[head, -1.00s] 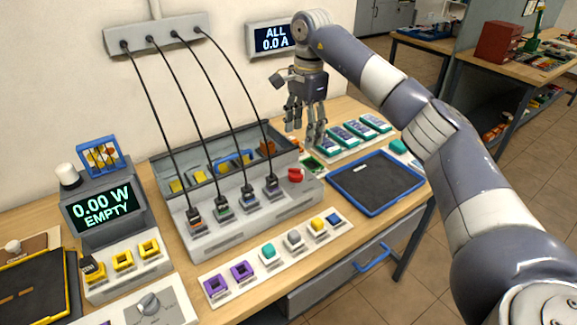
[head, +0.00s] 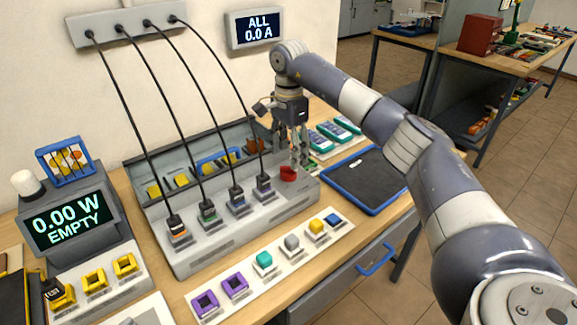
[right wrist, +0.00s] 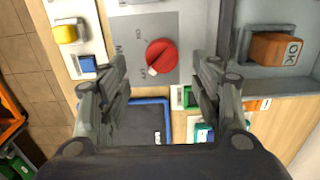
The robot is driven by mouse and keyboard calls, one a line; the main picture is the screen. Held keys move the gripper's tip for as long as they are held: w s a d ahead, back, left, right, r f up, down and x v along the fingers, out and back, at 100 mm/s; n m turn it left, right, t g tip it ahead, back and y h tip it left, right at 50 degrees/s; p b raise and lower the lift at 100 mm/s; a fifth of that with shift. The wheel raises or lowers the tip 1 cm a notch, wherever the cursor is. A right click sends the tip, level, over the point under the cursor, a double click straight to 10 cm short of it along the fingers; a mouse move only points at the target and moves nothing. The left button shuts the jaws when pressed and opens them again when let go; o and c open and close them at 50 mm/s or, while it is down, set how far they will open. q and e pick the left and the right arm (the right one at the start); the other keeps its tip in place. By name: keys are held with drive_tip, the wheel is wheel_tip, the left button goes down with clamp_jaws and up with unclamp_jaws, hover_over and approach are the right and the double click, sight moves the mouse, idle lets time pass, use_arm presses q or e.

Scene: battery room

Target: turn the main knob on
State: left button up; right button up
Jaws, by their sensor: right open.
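The red main knob (head: 288,174) sits on the right end of the grey panel box (head: 245,213). In the right wrist view the knob (right wrist: 161,57) shows from above on its grey plate, with a white pointer mark at its lower left. My right gripper (head: 300,165) points down just above and behind the knob. In the right wrist view its fingers (right wrist: 163,90) are spread apart, with the knob ahead between them and nothing held. I cannot tell whether a finger touches the knob. My left gripper is out of view.
Black cables run from the wall strip (head: 125,22) into the panel box. A strip of coloured buttons (head: 275,255) lies in front. A blue-edged dark tray (head: 365,180) is to the right. The wall display (head: 254,29) reads 0.0 A; the left display (head: 68,222) reads EMPTY.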

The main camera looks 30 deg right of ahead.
sight(289, 167)
wheel_tip(289, 167, down, 6)
drive_tip(key=shift+w+r+p, duration=0.1)
drive_tip(key=shift+r+p, duration=0.05)
drive_tip(key=shift+p, duration=0.2)
drive_tip(key=c, duration=1.1)
